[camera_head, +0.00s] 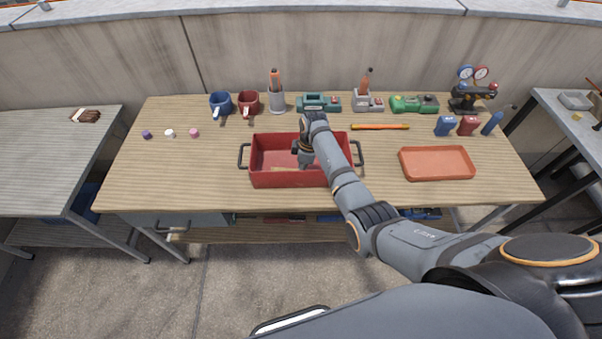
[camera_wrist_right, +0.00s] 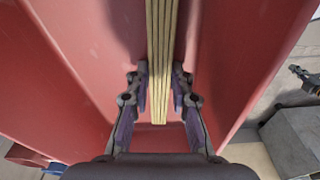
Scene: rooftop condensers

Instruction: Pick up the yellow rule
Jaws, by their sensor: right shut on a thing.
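The yellow rule (camera_wrist_right: 162,50) is a long, narrow folded bundle of strips in the right wrist view. It lies inside the red toolbox (camera_head: 262,180), and a small part of it shows on the box floor in the head view. My right gripper (camera_head: 304,163) reaches down into the red toolbox. In the right wrist view, the fingers of my right gripper (camera_wrist_right: 160,92) stand on both sides of the rule near its end and are shut on it. My left gripper is not in view.
The box's side handles stick out. Cups (camera_head: 220,103), tools and a gauge set (camera_head: 472,90) line the back. The table's left front is clear.

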